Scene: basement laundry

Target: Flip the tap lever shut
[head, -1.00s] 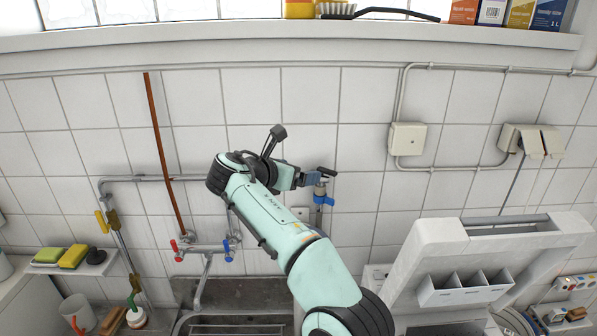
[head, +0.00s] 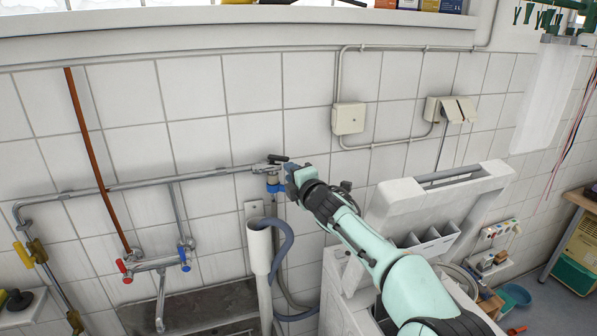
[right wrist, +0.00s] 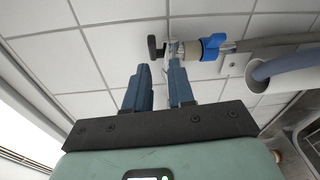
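The tap (head: 272,168) is a small metal valve on the wall pipe, with a black lever (head: 280,158) on top and a blue hose connector (head: 275,188) below. In the head view the lever lies roughly level and points right. My right gripper (head: 287,172) is close to the tap on its right side. In the right wrist view its two blue-grey fingers (right wrist: 158,68) are apart with nothing between them. The lever's black end (right wrist: 152,47) is just beyond the gap, and the tap body (right wrist: 175,50) is beyond the right finger. I cannot tell whether anything touches. My left gripper is not in view.
A grey hose (head: 284,250) and an upright white pipe (head: 260,250) stand below the tap. A sink (head: 195,308) with a red-and-blue-handled faucet (head: 158,265) is at lower left.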

